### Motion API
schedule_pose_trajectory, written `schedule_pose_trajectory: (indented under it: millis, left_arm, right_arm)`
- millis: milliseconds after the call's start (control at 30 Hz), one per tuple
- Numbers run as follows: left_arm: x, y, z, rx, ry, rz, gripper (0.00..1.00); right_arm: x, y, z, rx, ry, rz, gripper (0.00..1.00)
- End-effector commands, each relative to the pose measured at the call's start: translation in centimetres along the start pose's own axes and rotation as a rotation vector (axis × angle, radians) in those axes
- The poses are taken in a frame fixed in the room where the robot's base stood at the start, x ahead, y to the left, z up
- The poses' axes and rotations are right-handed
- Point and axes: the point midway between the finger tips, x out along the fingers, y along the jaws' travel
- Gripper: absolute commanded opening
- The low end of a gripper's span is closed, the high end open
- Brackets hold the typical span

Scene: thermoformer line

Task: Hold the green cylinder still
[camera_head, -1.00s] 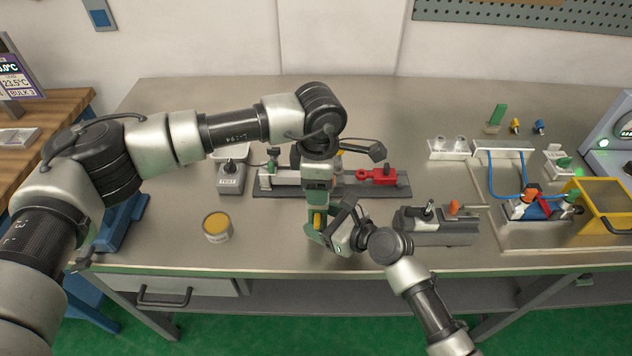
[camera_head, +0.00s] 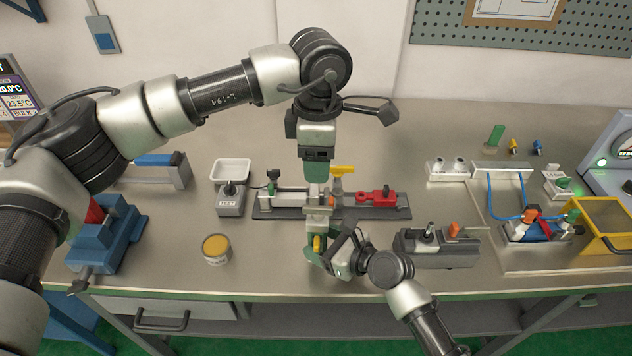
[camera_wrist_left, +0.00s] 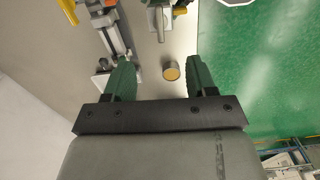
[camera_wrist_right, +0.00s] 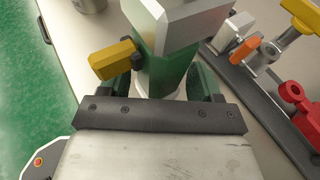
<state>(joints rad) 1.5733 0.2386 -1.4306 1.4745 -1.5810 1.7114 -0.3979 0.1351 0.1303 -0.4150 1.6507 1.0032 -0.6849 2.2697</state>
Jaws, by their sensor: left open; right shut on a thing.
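The green cylinder (camera_wrist_right: 170,62) has a pale grey block on top and a yellow knob (camera_wrist_right: 112,60) on its side. It stands upright near the front edge of the bench. My right gripper (camera_wrist_right: 172,88) is shut around its lower part; the grip shows only partly in the head view. My left gripper (camera_head: 316,178) is open and empty, raised above and behind the cylinder, apart from it. Its two green fingers show spread in the left wrist view (camera_wrist_left: 160,75), with the cylinder beyond them near the top edge.
A dark rail fixture with a red clamp (camera_head: 376,197) lies behind the cylinder. A grey fixture (camera_head: 436,248) stands to the right. A tin with a yellow top (camera_head: 216,248) and a grey scale-like box (camera_head: 231,201) stand left. Bare bench lies between tin and cylinder.

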Motion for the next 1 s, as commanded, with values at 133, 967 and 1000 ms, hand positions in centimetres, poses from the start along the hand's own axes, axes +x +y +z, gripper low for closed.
schedule_pose_trajectory:
  millis: [133,967,1000]
  left_arm:
    - [-0.5,0.0,0.0,0.000,-0.001,0.001,0.56]
    - [-7.1,0.0,0.0,0.000,-0.001,0.002,0.56]
    - [-7.3,0.0,0.0,0.000,-0.001,0.001,0.56]
  right_arm:
    - [0.0,0.0,0.0,0.001,0.001,0.000,0.26]
    - [0.0,0.0,0.0,0.001,0.000,0.000,0.26]
    - [0.0,0.0,0.0,0.001,0.000,0.000,0.26]
